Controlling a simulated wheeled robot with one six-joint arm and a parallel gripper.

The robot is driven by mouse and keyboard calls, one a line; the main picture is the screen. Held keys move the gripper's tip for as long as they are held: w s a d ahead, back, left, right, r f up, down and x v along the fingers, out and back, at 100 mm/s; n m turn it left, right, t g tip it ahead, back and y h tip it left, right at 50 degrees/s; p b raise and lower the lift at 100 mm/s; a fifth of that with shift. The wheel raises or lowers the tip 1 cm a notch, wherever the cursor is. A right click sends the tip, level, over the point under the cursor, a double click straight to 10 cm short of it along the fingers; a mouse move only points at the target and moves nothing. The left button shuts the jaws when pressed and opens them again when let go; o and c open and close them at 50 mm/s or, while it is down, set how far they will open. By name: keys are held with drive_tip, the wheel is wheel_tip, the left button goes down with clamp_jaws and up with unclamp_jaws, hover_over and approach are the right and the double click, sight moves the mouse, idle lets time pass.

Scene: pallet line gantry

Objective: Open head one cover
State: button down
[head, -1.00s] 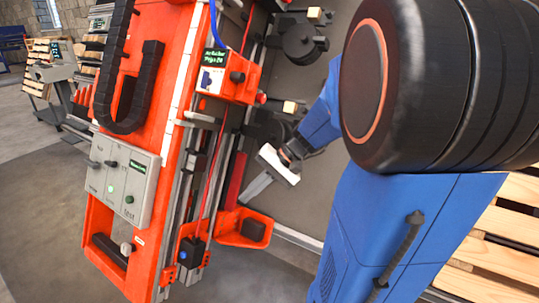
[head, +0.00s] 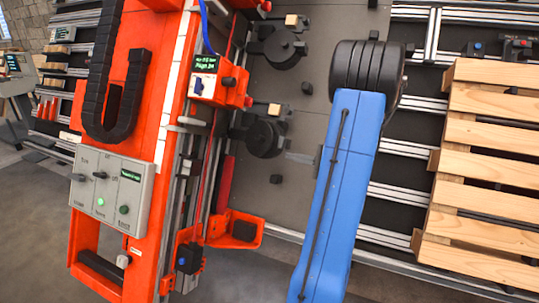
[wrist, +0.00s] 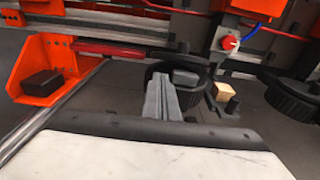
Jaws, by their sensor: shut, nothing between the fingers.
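I cannot tell for certain which part is the head one cover. An orange unit with a small green-lit display (head: 206,64) and a dark knob sits on the orange gantry (head: 147,35). Two dark round units stand on the grey plate, an upper one (head: 284,48) and a lower one (head: 264,138); each has a small tan block beside it. My gripper (wrist: 163,88) is shut and empty in the wrist view. Its fingers overlap a dark round unit (wrist: 190,73) behind them; contact cannot be judged. In the head view my blue arm hides most of the gripper; only a grey tip (head: 300,157) shows.
A grey control box (head: 110,192) with switches and a green light is on the gantry. An orange bracket with a black block (head: 244,231) sticks out at its lower end.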

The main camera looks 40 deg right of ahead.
drive_tip(key=x, duration=0.9)
drive_tip(key=shift+w, duration=0.5)
drive_tip(key=shift+d, duration=0.1)
